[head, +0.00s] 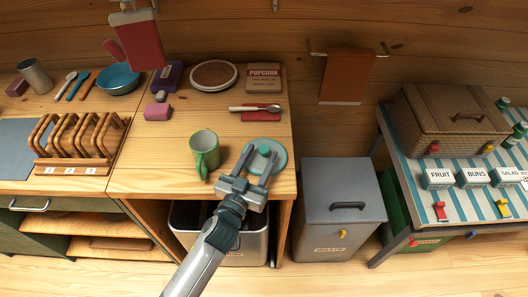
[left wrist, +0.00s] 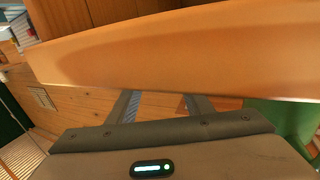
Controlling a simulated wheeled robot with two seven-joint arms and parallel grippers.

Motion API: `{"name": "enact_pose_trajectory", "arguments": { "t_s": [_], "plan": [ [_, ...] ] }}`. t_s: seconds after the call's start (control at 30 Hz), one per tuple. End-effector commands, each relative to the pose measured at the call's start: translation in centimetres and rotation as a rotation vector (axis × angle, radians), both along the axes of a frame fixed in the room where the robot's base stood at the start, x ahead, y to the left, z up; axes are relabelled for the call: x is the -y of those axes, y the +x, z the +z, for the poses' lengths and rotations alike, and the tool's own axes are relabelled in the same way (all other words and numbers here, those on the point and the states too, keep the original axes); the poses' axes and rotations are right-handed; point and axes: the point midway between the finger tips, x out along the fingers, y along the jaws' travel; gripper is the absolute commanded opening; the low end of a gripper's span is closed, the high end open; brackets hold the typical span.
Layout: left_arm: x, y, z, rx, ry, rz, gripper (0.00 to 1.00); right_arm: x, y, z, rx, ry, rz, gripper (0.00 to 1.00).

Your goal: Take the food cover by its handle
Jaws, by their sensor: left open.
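A round teal cover with a small grey knob-like handle (head: 265,150) lies near the front right corner of the wooden counter; I take it for the food cover (head: 281,162). My left gripper (head: 259,154) reaches over the counter's front edge. Its fingers are apart and overlap the cover in the head view, one on each side of the knob. I cannot tell whether they touch it. In the left wrist view, a broad tan band (left wrist: 180,50) hides the fingertips, and the cover cannot be made out. My right gripper is not in view.
A green mug (head: 205,150) stands close left of the gripper. A sponge-like red block with a spoon (head: 255,108) lies behind the cover. A grey waste bin (head: 340,200) stands right of the counter, and an open bin (head: 250,245) stands below it. Bare counter lies left of the mug.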

Motion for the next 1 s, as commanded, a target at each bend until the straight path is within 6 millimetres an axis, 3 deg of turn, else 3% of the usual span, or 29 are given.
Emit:
{"name": "enact_pose_trajectory", "arguments": {
  "t_s": [0.17,0.63,0.8,1.0],
  "plan": [
    [0.48,1.24,0.07,0.0,0.0,0.001,0.46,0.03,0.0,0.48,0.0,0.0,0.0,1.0],
    [0.48,1.27,0.0,0.0,0.0,0.0,0.46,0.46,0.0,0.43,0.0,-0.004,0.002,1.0],
    [0.48,1.26,0.0,0.0,0.0,0.0,0.05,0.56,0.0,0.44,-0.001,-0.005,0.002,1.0],
    [0.49,1.26,0.03,0.001,0.0,0.0,0.03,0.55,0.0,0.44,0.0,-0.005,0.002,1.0]
  ]
}}
